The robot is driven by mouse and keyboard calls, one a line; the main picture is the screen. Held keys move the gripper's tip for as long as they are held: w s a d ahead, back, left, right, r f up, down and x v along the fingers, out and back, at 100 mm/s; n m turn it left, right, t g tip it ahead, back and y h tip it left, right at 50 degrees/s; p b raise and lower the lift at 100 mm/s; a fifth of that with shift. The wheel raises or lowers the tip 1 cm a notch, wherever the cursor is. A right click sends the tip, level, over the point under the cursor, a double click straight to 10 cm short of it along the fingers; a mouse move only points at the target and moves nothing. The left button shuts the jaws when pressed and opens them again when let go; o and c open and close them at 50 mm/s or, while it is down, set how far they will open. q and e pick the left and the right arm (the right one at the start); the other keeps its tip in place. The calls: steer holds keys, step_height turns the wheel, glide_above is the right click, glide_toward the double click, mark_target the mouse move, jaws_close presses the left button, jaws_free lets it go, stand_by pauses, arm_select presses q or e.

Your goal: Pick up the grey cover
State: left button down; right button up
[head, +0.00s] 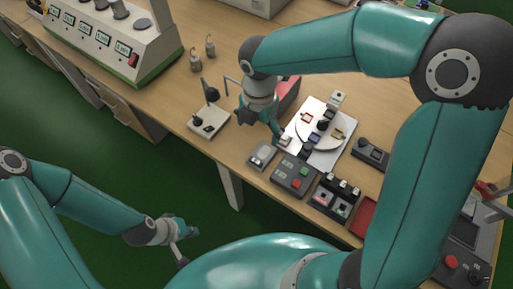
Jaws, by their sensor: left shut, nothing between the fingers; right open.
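A small grey rectangular piece with a pale top (262,156) lies near the table's front edge, left of a dark control box; it may be the grey cover, but I cannot tell for sure. My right gripper (262,126) is open and points down over the table, just above and beside this piece, near the white plate. Its arm comes in from the right and hides part of the table. My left gripper (182,243) is shut and empty, low over the green floor, away from the table.
A white plate with a round disc (313,146) holds several small parts. A control box with buttons (294,175) and a black switch unit (334,197) stand along the front edge. A small stand (208,121) is at left, a large instrument (120,40) behind.

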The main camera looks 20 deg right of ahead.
glide_above(257, 160)
steer(key=f, duration=0.9)
steer(key=shift+w+f, duration=0.3)
steer(key=shift+f, duration=0.05)
steer(key=shift+s+f, duration=0.2)
steer(key=shift+f, duration=2.8)
steer(key=c, duration=1.2)
